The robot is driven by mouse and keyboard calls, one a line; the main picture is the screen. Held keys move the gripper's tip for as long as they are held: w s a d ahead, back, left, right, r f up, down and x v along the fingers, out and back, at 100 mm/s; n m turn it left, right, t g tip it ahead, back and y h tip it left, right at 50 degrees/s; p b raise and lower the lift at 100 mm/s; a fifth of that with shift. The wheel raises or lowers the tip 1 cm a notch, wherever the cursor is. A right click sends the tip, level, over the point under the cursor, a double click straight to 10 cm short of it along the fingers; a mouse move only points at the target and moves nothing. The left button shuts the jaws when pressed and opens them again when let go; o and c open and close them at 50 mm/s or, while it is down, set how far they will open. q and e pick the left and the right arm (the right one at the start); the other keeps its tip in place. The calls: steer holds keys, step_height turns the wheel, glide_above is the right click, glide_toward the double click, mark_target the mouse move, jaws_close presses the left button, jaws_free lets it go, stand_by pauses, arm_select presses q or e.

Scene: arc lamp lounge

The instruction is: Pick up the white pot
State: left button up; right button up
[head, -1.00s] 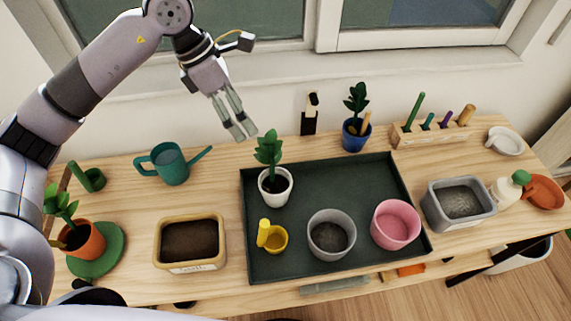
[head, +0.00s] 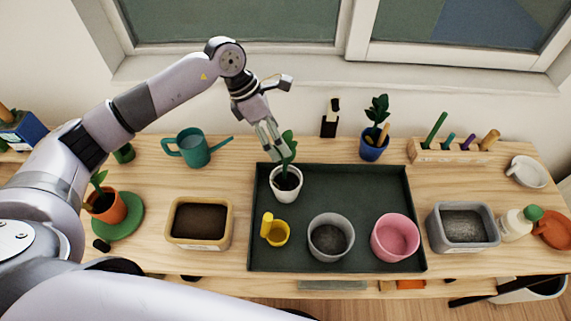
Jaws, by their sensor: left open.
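The white pot (head: 286,191) stands upright near the back left corner of the dark green tray (head: 345,189). It holds dark soil and a green leafy plant (head: 289,148). My left gripper (head: 277,153) is open and points down just above and behind the pot, with its fingers beside the plant's leaves. Whether the fingers touch the leaves I cannot tell. My right gripper is not in view.
On the tray are a yellow cup (head: 275,233), a grey pot (head: 330,237) and a pink pot (head: 395,237). A teal watering can (head: 195,148) and a soil bin (head: 199,222) stand left; a blue pot (head: 373,147) stands behind. A grey bin (head: 463,227) stands right.

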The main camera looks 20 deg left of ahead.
mark_target(286, 169)
arm_select(q)
steer(key=shift+f, duration=0.2)
steer(key=shift+d+f+p, duration=0.15)
steer(key=shift+f+p, duration=0.1)
steer(key=shift+p, duration=0.15)
steer(key=p+x, duration=0.2)
steer(key=x, duration=0.1)
steer(key=shift+w+d+f, duration=0.1)
steer(key=shift+w+f, duration=0.15)
steer(key=shift+f, duration=0.05)
steer(key=shift+d+f, duration=0.15)
steer(key=shift+f, duration=0.35)
steer(key=c, duration=2)
